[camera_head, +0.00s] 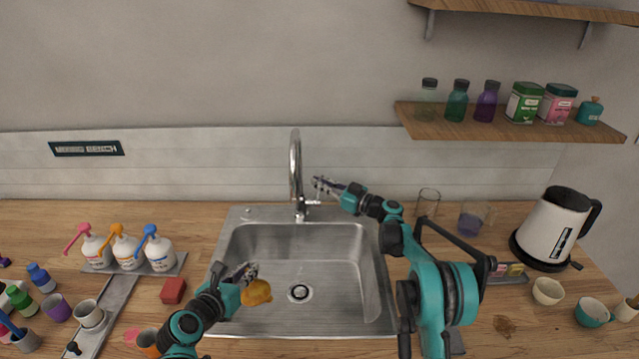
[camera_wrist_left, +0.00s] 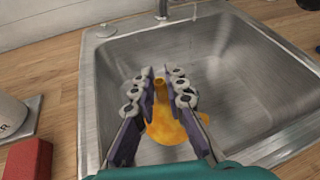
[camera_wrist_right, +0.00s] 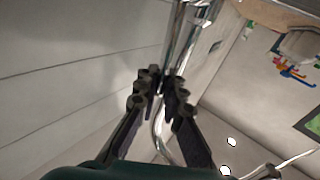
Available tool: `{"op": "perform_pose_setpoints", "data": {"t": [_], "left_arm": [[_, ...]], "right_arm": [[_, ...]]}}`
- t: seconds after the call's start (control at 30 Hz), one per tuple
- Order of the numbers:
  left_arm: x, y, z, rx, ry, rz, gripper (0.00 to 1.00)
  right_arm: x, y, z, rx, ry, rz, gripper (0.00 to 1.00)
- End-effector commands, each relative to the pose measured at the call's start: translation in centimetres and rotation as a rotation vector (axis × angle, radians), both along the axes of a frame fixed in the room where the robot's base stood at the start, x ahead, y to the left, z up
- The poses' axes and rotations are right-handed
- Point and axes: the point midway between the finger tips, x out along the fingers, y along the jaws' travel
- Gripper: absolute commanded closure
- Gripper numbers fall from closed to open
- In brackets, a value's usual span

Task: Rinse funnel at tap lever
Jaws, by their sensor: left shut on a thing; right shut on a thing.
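The orange-yellow funnel (camera_head: 257,292) is held over the left part of the steel sink (camera_head: 345,322). My left gripper (camera_head: 249,270) is shut on it. In the left wrist view the funnel (camera_wrist_left: 172,130) has its narrow stem between the fingers (camera_wrist_left: 161,80) and its wide part below them. The chrome tap (camera_head: 295,165) stands at the sink's back edge, with its lever (camera_head: 313,203) to the right of its base. My right gripper (camera_head: 318,184) is shut at the lever. In the right wrist view its fingers (camera_wrist_right: 162,82) hide most of the grip. I see no clear water stream.
Several pump bottles (camera_head: 127,250) on a tray and a red block (camera_head: 173,290) stand left of the sink. A clear glass (camera_head: 428,203), a beaker (camera_head: 473,219) and a white kettle (camera_head: 553,228) stand to the right. A wall shelf (camera_head: 510,126) hangs above the right side.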

Motion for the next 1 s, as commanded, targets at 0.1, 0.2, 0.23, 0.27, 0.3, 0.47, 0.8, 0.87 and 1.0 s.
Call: {"op": "perform_pose_setpoints", "data": {"t": [0.1,0.2,0.23,0.27,0.3,0.47,0.8,0.87,1.0], "left_arm": [[0.0,0.0,0.0,0.000,0.000,0.000,1.00],[0.0,0.0,0.0,0.000,0.000,0.000,1.00],[0.0,0.0,0.0,0.000,0.000,0.000,1.00],[0.0,0.0,0.0,0.000,0.000,0.000,1.00],[0.0,0.0,0.0,0.000,0.000,0.000,1.00],[0.0,0.0,0.0,0.000,0.000,0.000,1.00],[0.0,0.0,0.0,0.000,0.000,0.000,1.00],[0.0,0.0,0.0,0.000,0.000,0.000,1.00],[0.0,0.0,0.0,0.000,0.000,0.000,1.00]], "right_arm": [[0.0,0.0,0.0,-0.002,0.001,0.000,1.00],[0.0,0.0,0.0,-0.002,0.001,0.000,0.74],[0.0,0.0,0.0,-0.002,0.001,0.000,0.70],[0.0,0.0,0.0,-0.002,0.001,0.000,0.70],[0.0,0.0,0.0,-0.002,0.001,0.000,0.70],[0.0,0.0,0.0,-0.002,0.001,0.001,0.70],[-2.1,-3.4,-0.3,-0.001,0.001,-0.003,0.70],[-2.9,-4.6,-0.4,-0.001,0.001,-0.003,0.70],[-4.5,-7.1,-0.6,-0.001,0.001,-0.003,0.70]]}}
